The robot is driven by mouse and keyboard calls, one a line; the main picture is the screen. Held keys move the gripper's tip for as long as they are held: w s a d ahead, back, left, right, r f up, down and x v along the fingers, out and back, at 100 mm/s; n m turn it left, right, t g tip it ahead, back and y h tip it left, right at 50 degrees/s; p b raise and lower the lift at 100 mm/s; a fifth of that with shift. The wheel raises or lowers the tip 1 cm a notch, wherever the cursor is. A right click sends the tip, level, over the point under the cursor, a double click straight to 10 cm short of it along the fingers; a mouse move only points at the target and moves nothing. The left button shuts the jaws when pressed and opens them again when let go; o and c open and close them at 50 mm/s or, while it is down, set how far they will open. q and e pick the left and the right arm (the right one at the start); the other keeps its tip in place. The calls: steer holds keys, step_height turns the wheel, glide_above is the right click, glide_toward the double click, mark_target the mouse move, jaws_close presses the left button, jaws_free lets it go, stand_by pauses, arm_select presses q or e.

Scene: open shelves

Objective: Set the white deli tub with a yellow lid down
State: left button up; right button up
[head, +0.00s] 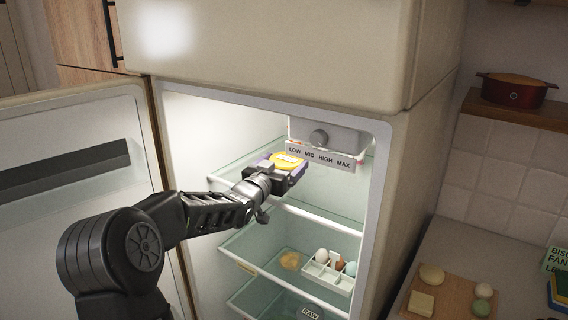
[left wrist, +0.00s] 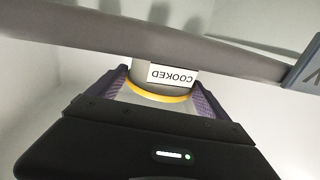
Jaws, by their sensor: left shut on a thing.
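The white deli tub with a yellow lid shows by its yellow lid (head: 288,159) in the head view, inside the open fridge at upper shelf height. My left gripper (head: 283,168) is shut on it, with purple finger pads on either side. In the left wrist view the yellow rim of the tub (left wrist: 158,93) shows between the fingers of my left gripper (left wrist: 160,98). The glass upper shelf (head: 320,213) lies below the gripper in the head view. I cannot tell whether the tub touches it. My right gripper is not in view.
A control panel (head: 322,155) hangs just behind and right of the tub. A white egg holder (head: 326,276) stands on the lower shelf. The open fridge door (head: 85,190) is at left. A COOKED label (left wrist: 173,75) shows close to the tub in the wrist view.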

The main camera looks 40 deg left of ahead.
arm_select(q)
steer(key=shift+r, duration=0.15)
steer(key=shift+f, duration=0.2)
steer(key=o, duration=1.5)
steer(key=shift+r, duration=0.1)
steer(key=s, duration=0.4)
steer(key=s+d+b, duration=0.1)
steer(key=s, duration=0.3)
steer(key=s+d+b, duration=0.1)
steer(key=s, duration=0.2)
steer(key=shift+s+d, duration=0.15)
steer(key=shift+s, duration=0.25)
